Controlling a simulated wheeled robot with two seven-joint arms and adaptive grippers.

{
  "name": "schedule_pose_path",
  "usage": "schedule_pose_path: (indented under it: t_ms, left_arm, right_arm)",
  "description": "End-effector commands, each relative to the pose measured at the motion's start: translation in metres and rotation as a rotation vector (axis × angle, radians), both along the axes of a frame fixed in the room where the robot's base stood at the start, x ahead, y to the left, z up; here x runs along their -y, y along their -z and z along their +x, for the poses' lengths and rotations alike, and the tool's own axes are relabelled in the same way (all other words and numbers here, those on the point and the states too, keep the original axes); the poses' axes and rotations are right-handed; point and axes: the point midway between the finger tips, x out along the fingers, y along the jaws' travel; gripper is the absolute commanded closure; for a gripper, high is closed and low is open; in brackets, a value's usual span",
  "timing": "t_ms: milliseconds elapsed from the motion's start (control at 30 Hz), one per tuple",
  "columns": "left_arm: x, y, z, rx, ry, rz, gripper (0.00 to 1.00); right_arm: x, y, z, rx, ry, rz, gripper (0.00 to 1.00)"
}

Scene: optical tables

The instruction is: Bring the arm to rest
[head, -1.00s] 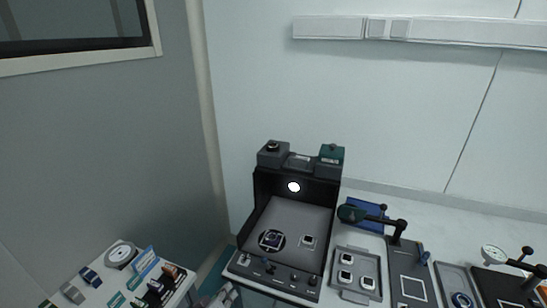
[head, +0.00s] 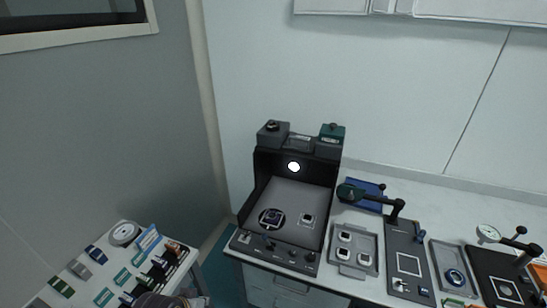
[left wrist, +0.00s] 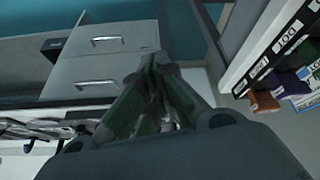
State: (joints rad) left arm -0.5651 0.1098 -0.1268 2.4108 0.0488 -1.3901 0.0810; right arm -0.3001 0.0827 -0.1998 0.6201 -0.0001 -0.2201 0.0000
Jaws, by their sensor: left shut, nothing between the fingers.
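My left gripper (left wrist: 158,75) shows in the left wrist view. Its two greenish fingers meet at the tips, shut with nothing between them. It is in the open air, with a drawer cabinet (left wrist: 100,68) behind it and the edge of a table with labelled holders (left wrist: 270,60) to its right. In the head view only a grey piece of what looks like my left arm shows at the bottom edge, by the left table. The fingers cannot be made out there. My right gripper is in neither view.
The left table (head: 75,272) carries a round dial, small coloured blocks and labelled holders. A black optical station (head: 290,195) stands on the main bench, with a tray of square parts (head: 344,268) and a black arm fixture (head: 396,207) to its right. A gap separates the tables.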

Motion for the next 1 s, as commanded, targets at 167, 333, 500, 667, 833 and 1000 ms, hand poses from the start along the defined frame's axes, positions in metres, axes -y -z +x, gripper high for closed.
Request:
schedule_pose_path:
  t_ms: [167,333,500,667,833,1000]
  left_arm:
    - [-0.009,-0.005,-0.014,-0.047,0.025,0.047,1.00]
    - [-0.015,-0.009,-0.025,-0.086,0.045,0.079,1.00]
    - [-0.021,-0.013,-0.035,-0.120,0.061,0.110,1.00]
    - [-0.020,0.002,-0.031,-0.127,0.064,0.110,1.00]
    - [-0.019,0.020,-0.027,-0.133,0.064,0.110,1.00]
    - [-0.018,0.041,-0.023,-0.140,0.065,0.109,1.00]
  right_arm:
    - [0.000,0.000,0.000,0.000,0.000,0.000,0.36]
    - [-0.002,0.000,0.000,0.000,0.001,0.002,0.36]
    - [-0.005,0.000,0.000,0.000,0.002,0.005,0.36]
    - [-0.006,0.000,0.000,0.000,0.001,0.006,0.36]
    - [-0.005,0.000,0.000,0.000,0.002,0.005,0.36]
    - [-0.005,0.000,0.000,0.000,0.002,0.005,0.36]
